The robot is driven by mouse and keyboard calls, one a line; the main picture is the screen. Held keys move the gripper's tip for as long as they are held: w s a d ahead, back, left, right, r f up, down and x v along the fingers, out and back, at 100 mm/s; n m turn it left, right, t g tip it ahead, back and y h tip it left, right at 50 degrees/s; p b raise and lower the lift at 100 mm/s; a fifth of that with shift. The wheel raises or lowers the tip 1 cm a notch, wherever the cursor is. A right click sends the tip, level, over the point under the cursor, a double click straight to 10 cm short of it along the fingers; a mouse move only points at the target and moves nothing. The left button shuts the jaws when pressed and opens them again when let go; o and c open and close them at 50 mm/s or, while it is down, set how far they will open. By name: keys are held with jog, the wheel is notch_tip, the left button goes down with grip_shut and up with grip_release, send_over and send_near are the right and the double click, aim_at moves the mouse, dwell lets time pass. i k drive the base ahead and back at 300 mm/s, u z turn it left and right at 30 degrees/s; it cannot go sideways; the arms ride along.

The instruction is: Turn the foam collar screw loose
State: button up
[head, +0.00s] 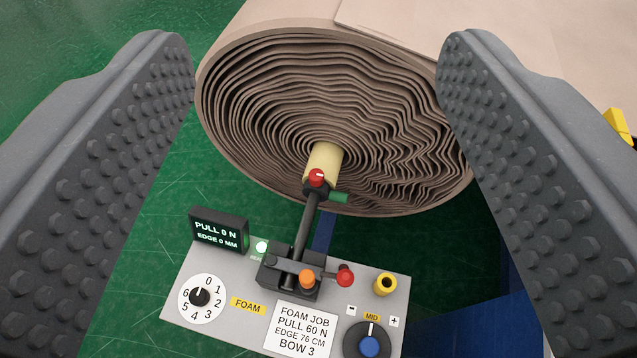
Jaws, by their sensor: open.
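A large brown wrapped roll (230,110) shows its wavy layered end in the head view, with a pale yellow core (323,160) sticking out. A black arm (306,225) runs from there down to a black block on the grey panel. I cannot tell for certain which knob is the foam collar screw. My gripper (316,105) is open and empty, its two studded fingers wide apart on either side of the roll end and knobs.
The grey panel (190,300) carries a lit display (219,231), a numbered dial (200,297), an orange knob (307,279), a red knob (345,276), a yellow ring (385,284) and a blue-capped knob (370,345). Green floor (120,20) lies left. A blue structure (480,325) stands lower right.

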aim_at(316, 177)
jog(key=z, duration=1.8)
jog(key=k, duration=1.15)
jog(key=u, duration=1.25)
jog(key=i, duration=1)
jog(key=u, duration=0.05)
